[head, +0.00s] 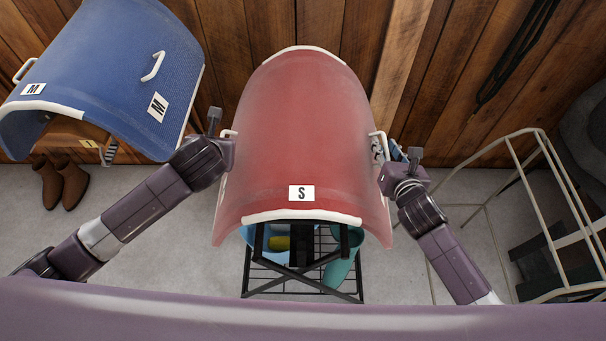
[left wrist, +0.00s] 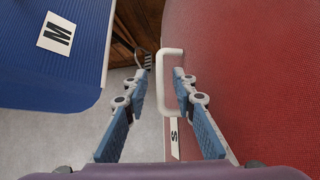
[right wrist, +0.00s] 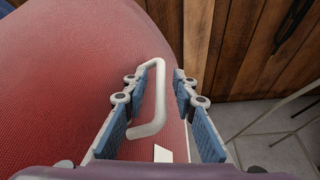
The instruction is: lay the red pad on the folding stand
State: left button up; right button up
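The red pad (head: 300,130), with white edging, an S label and a white handle on each side, is arched over the black folding stand (head: 303,270). The contact between pad and stand is hidden beneath the pad. My left gripper (left wrist: 160,85) is open, with the pad's left handle (left wrist: 171,50) between its spread fingers, nearer the right one. My right gripper (right wrist: 157,85) is open at the pad's right handle (right wrist: 158,95), which shows between its fingers. Neither gripper is visibly shut on a handle. In the head view the fingers are mostly hidden.
A blue pad (head: 110,70) with M labels sits on a wooden support at the left. Brown boots (head: 62,182) stand on the floor below it. A teal bucket (head: 343,262) shows at the stand's lower part. A pale metal rack (head: 545,215) stands at the right. A wooden wall is behind.

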jog(key=shift+s, duration=0.1)
pick_arm(q)
jog(key=v, duration=0.6)
jog(key=shift+s+r, duration=0.15)
jog(key=shift+s, duration=0.1)
pick_arm(e)
jog(key=v, duration=1.1)
jog(key=shift+s+r, duration=0.2)
jog(key=shift+s, duration=0.15)
